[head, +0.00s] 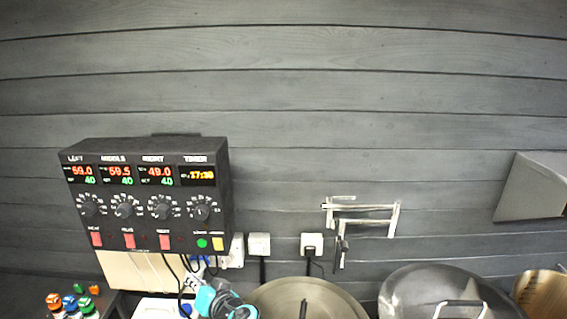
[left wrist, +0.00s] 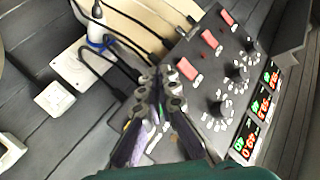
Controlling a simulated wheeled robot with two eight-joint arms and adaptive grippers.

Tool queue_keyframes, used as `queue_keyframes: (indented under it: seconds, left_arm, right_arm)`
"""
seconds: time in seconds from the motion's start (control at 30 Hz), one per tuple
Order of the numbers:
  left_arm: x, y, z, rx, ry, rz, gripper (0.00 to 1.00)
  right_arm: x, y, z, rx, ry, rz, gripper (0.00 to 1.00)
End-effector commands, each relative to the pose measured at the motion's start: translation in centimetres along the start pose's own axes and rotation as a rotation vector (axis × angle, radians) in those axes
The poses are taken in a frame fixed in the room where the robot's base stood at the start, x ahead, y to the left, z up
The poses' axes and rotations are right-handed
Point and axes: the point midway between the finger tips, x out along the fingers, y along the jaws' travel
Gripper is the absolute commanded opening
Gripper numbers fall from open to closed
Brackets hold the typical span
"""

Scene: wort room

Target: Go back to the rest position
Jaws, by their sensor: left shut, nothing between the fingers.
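My left gripper (head: 222,303) shows at the bottom edge of the head view, below the control box. In the left wrist view the left gripper (left wrist: 158,92) has its fingers shut together with nothing between them. It points toward the control box (left wrist: 225,85) and its cables, and I cannot tell the gap to them. The black control box (head: 146,195) hangs on the wall in the head view, with lit displays, several dials and red switches. My right gripper is in neither view.
A pot lid (head: 335,296) lies at the bottom middle and a large metal lid (head: 430,285) with a handle at the right. Wall sockets (head: 259,245) with plugged cables are behind my gripper. The upper wall is clear.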

Motion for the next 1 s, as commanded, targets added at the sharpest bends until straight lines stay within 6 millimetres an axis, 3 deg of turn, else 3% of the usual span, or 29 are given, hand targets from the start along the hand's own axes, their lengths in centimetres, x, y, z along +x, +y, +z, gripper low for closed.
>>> queue_keyframes:
  seconds: [0.03,0.2,0.4,0.5,0.7,1.0]
  left_arm:
    - [0.4,1.1,3.5,0.003,-0.047,0.039,0.00]
    - [-0.7,4.3,13.3,0.014,-0.214,0.240,0.00]
    - [-4.1,9.1,23.3,-0.013,-0.341,0.505,0.00]
    - [-6.3,11.5,27.4,-0.040,-0.373,0.632,0.00]
    - [-9.7,14.8,31.8,-0.095,-0.385,0.810,0.00]
    - [-10.9,15.7,32.5,-0.118,-0.381,0.866,0.00]
  right_arm:
    - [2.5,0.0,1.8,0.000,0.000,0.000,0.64]
    - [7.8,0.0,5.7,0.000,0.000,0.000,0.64]
    - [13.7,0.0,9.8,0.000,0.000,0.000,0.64]
    - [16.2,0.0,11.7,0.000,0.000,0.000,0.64]
    - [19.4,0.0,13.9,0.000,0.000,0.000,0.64]
    - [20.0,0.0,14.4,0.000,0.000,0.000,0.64]
